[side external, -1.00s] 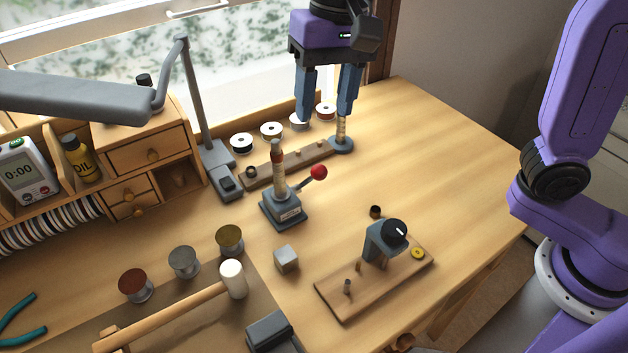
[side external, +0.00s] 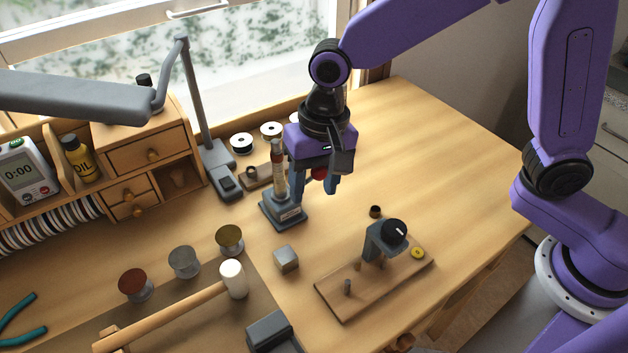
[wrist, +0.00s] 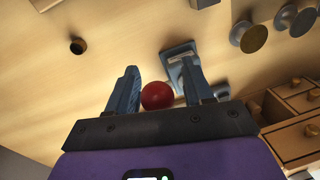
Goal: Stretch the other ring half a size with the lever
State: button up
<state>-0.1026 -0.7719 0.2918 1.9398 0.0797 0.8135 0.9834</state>
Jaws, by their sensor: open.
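The ring stretcher (side external: 285,212) stands upright on the bench, a grey base with a tapered, banded post (side external: 279,176). Its lever ends in a red ball knob (side external: 319,173), mostly hidden behind my gripper in the side view. My gripper (side external: 315,190) points down just right of the post. In the wrist view, the open fingers of my gripper (wrist: 160,72) lie on either side of the red knob (wrist: 157,96), with a gap visible on the left. The stretcher's base (wrist: 178,53) shows beyond them. I cannot make out a ring on the post.
A wooden board (side external: 338,298) with pegs and a black-knobbed stand (side external: 381,243) lies at the front right. The right bench is clear.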

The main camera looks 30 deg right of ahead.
grip_shut()
jog(key=shift+s+f, duration=0.1)
jog(key=shift+s+f+t, duration=0.45)
jog(key=shift+t, duration=0.35)
jog(key=shift+s+f, duration=0.35)
jog(key=shift+f, duration=0.2)
jog(key=shift+s+f, duration=0.35)
jog(key=shift+f, duration=0.2)
jog(key=shift+s+d+f, duration=0.1)
jog(key=shift+s+f, duration=0.1)
jog(key=shift+f, duration=0.55)
jog(key=shift+w+r, duration=0.1)
jog(key=shift+w, duration=0.1)
